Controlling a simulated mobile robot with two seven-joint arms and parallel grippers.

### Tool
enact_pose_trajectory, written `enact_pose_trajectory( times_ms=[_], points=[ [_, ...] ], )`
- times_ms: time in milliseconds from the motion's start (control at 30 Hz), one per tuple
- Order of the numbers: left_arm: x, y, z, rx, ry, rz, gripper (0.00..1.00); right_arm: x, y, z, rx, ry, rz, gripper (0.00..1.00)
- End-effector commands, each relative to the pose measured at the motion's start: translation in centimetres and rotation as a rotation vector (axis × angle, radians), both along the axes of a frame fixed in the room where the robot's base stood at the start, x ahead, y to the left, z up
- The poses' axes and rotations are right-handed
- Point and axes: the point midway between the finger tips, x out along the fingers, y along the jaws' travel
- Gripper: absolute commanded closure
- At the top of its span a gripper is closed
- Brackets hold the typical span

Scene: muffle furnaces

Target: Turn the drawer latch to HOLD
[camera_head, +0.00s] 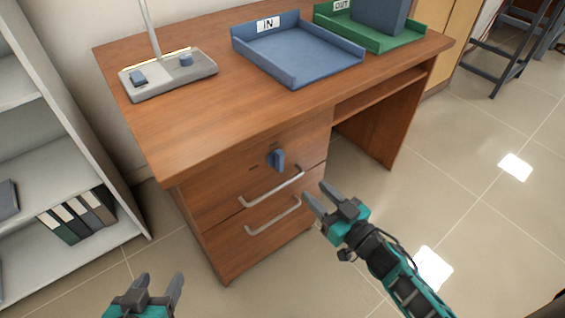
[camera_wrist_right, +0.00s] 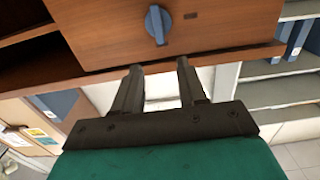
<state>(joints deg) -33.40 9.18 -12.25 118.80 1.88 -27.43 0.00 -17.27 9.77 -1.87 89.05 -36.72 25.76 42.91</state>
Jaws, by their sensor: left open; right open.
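The drawer latch (camera_head: 276,159) is a blue knob on the top drawer front of the wooden desk. It also shows in the right wrist view (camera_wrist_right: 157,25), just beyond my fingertips, with its grip close to upright. Small dark marks sit beside and above it, too small to read. My right gripper (camera_head: 318,196) is open and empty, to the right of and below the latch, apart from it; it also shows in the right wrist view (camera_wrist_right: 160,70). My left gripper (camera_head: 157,284) is open and empty at the bottom left, far from the latch.
Two drawer handles (camera_head: 271,188) (camera_head: 273,216) project below the latch, close to my right gripper. The desktop (camera_head: 215,125) carries a blue IN tray (camera_head: 268,70), a green OUT tray (camera_head: 340,35) and a lamp base (camera_head: 165,84). Shelves with binders (camera_head: 75,218) stand left.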

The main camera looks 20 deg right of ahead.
Motion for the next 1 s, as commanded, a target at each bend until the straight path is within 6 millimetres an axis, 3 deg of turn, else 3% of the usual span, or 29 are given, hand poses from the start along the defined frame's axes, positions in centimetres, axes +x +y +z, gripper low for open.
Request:
enact_pose_trajectory(
  times_ms=[167,600,800,1000],
  points=[
    [-0.2,-0.1,-0.6,-0.004,0.006,0.0,0.39,1.9,0.7,0.0,0.0,-0.003,0.001,0.58],
    [-0.5,-0.4,-2.8,-0.015,0.017,0.007,0.39,9.9,3.6,-0.1,0.002,-0.002,0.0,0.58],
    [-0.5,-0.4,-3.2,-0.014,0.016,0.008,0.39,11.7,4.3,-0.1,0.001,0.0,0.0,0.58],
    [-0.5,-0.3,-3.3,-0.012,0.016,0.007,0.39,12.0,4.4,0.0,0.001,0.001,0.0,0.58]
  ],
)
